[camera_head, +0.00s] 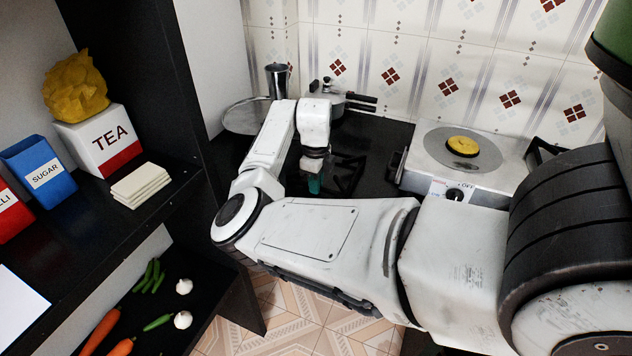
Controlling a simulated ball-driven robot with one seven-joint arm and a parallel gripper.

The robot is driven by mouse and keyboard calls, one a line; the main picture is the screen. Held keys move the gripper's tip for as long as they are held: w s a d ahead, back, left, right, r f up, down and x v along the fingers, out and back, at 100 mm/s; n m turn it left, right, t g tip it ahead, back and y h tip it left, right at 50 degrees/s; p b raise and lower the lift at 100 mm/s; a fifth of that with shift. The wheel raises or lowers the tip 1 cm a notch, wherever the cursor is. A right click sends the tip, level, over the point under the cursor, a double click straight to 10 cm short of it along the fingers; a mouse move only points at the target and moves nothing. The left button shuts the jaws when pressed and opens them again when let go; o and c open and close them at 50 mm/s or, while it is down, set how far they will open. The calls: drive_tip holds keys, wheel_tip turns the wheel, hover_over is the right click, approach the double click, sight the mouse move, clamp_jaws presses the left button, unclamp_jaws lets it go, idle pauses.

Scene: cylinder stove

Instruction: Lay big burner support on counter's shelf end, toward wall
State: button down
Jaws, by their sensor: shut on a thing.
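The big burner support (347,177), a black metal grate, is low over or on the dark counter (384,136), in the middle of the picture. I cannot tell whether it touches the counter. My gripper (315,184) points down at the left side of the support and is shut on it. My forearm hides the near part of the counter, and the fingertips' grip shows only in part. The shelf (165,190) is to the left, and the tiled wall (400,60) is behind the counter.
A steel stove (420,178) with a yellow burner cap (463,146) stands to the right. Black supports flank it. A pressure cooker (335,100), a steel cup (277,80) and a round plate (245,115) stand at the counter's back left.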

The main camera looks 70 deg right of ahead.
drive_tip(key=c, duration=1.2)
unclamp_jaws()
drive_tip(key=shift+o, duration=0.2)
wheel_tip(320, 180, up, 12)
drive_tip(key=shift+b, duration=0.3)
drive_tip(key=shift+a, duration=0.1)
